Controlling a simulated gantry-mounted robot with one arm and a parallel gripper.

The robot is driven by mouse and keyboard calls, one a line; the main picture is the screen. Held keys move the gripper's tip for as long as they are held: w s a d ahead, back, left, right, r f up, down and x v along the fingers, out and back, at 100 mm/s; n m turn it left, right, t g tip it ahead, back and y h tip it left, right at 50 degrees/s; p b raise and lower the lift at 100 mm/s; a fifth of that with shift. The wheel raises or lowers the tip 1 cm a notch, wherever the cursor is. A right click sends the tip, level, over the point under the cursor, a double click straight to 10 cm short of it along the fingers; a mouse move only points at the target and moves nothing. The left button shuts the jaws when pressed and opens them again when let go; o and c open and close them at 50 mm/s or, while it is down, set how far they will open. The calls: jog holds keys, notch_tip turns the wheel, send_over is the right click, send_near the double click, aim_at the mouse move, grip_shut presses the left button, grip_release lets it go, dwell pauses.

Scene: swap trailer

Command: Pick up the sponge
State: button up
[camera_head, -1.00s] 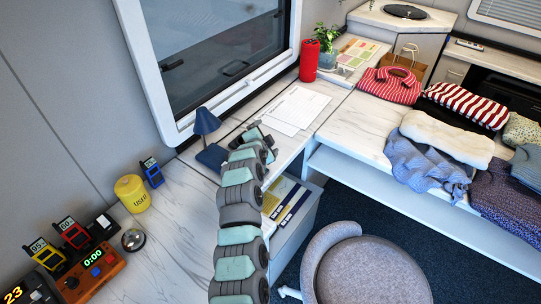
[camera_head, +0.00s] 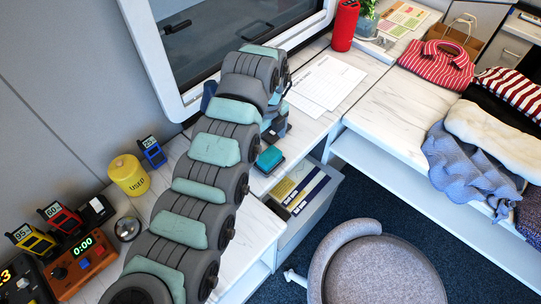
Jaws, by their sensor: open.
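A small teal block with a darker underside (camera_head: 269,157), which looks like the sponge, lies near the front edge of the white marbled desk (camera_head: 320,115). My gripper (camera_head: 274,134) points down just above and behind it, partly covered by my own arm. The jaws are small in view and seem empty. I cannot tell how far they are above the block.
White paper sheets (camera_head: 325,82) lie right of my gripper. A red cylinder (camera_head: 344,26) stands behind them. A blue lamp (camera_head: 208,95) is mostly hidden behind my arm. A yellow pot (camera_head: 128,175) stands left. A grey chair (camera_head: 375,265) is in front.

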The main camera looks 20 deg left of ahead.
aim_at(269, 155)
notch_tip(269, 155, down, 7)
jog(key=shift+d+f+p, duration=0.1)
jog(key=shift+d+p, duration=0.05)
jog(key=shift+p, duration=0.9)
jog(key=c, duration=1.4)
